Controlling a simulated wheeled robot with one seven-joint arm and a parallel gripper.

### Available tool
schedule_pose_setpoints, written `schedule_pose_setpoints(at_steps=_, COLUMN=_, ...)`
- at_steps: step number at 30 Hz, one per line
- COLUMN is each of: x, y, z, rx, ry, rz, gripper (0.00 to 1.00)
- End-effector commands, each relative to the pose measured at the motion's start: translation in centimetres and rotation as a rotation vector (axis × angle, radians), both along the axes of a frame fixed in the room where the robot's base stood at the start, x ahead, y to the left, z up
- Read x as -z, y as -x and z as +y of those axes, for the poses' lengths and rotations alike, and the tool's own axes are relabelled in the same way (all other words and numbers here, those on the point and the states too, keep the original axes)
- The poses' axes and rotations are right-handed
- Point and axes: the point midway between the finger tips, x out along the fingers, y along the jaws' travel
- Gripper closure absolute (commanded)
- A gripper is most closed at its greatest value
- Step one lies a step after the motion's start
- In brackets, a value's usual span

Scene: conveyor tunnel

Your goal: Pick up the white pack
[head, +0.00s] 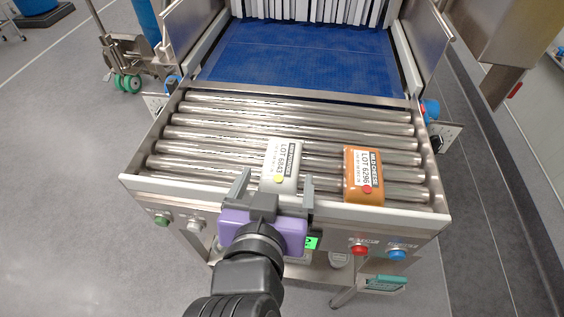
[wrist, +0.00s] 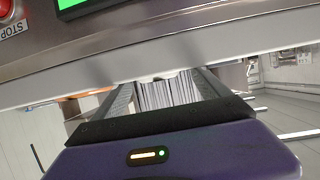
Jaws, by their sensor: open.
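The white pack (head: 281,166) lies on the steel rollers near their front edge, with a label reading LOT 6843 and a yellow dot. My gripper (head: 277,183) is open at the front edge of the roller bed, its two fingers apart. In the head view the pack lies just beyond and between the fingertips; I cannot tell whether they touch it. The wrist view shows the open fingers (wrist: 165,95) below the machine's front rail, and the pack cannot be made out clearly there.
An orange-brown pack (head: 363,176) marked LOT 6296 lies to the right on the rollers (head: 200,135). The raised front rail (head: 160,190) and a button panel with a red button (head: 359,250) stand close to my gripper. The blue belt (head: 305,55) runs behind into a strip curtain.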

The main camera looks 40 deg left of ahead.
Motion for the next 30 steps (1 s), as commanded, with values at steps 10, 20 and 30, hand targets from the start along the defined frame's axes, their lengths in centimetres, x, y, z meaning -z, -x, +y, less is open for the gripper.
schedule_pose_setpoints(at_steps=10, x=1.7, y=-3.5, z=1.9, rx=0.0, ry=0.0, rz=0.0, gripper=0.15)
schedule_pose_setpoints(at_steps=20, x=2.1, y=-4.0, z=2.2, rx=-0.001, ry=-0.002, rz=0.0, gripper=0.15)
schedule_pose_setpoints(at_steps=30, x=2.1, y=-4.0, z=2.2, rx=0.0, ry=0.0, rz=0.0, gripper=0.81)
